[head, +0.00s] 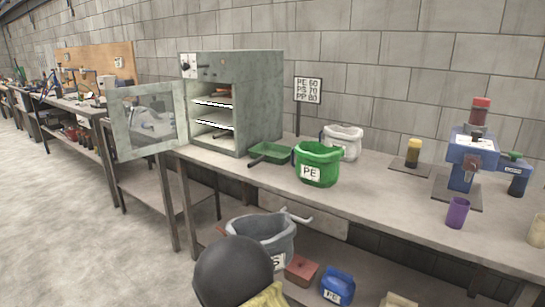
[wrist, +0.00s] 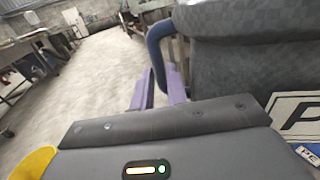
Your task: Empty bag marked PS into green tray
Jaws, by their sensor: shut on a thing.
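The grey bag (head: 268,232) is low in front of the bench in the head view; only an S shows on its white label, the rest hidden behind my arm. In the wrist view the bag (wrist: 240,60) fills the right side, with a large P on its label. My gripper (wrist: 161,80) has its purple fingers closed around the bag's dark blue loop handle. In the head view my gripper is hidden behind my arm. The green tray (head: 256,158) sits on the bench, in front of the oven's right side. It looks empty.
A green bag marked PE (head: 318,178) stands right beside the tray, with a white bag (head: 343,142) behind. The oven (head: 262,92) stands left, its door (head: 150,143) swung open over the bench edge. A sign (head: 308,90) reads PE 60, PS 70, PP 80.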

